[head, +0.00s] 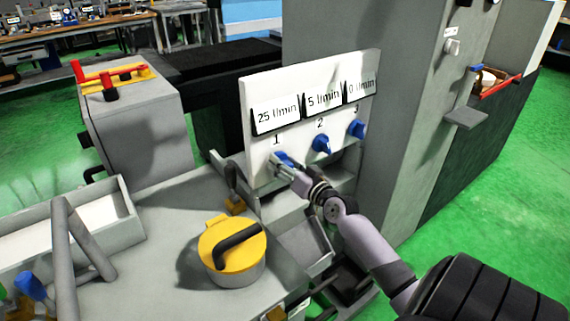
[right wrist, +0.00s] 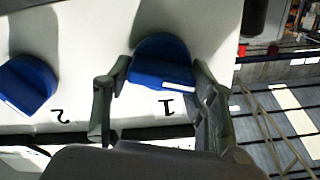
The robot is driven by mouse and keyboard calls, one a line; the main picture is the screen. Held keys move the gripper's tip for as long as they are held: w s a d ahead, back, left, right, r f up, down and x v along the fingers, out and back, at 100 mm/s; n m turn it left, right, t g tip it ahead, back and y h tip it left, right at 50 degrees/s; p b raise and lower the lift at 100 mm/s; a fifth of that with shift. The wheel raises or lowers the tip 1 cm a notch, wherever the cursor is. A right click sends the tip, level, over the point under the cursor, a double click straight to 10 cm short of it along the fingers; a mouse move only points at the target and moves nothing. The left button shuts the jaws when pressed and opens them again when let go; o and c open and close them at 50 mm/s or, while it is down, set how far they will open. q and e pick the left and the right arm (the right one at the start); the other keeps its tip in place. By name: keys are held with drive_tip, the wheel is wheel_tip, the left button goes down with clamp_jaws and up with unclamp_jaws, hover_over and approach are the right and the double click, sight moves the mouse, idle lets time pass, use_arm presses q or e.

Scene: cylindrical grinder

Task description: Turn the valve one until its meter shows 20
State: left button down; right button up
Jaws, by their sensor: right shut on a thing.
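A white upright panel (head: 258,155) carries three meters, with blue valves numbered below them. The meter of valve one (head: 277,114) reads 25 l/min. The meter of valve two (head: 322,100) reads 5 l/min, and the third (head: 361,88) reads 0 l/min. My right gripper (head: 284,162) is at valve one, mostly covering it in the head view. In the right wrist view the blue knob of valve one (right wrist: 160,62) sits between the two fingers, with a white mark on its edge. The gripper is shut on it. My left gripper is not in view.
Valve two (head: 321,145) is close to the right of my right gripper, and valve three (head: 357,129) is beyond it. A yellow-topped round part (head: 222,241) and a small lever (head: 233,190) stand on the grey machine bed in front of the panel.

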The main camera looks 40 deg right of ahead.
drive_tip(key=shift+c, duration=0.7)
drive_tip(key=shift+d+m, duration=0.1)
drive_tip(key=shift+m, duration=1.5)
drive_tip(key=o, duration=1.1)
drive_tip(key=shift+s, duration=0.1)
drive_tip(key=s+a, duration=0.1)
drive_tip(key=s, duration=1)
drive_tip(key=shift+s+a, duration=0.2)
drive_tip(key=shift+s, duration=0.2)
drive_tip(key=shift+s+f, duration=0.1)
drive_tip(key=shift+f, duration=0.05)
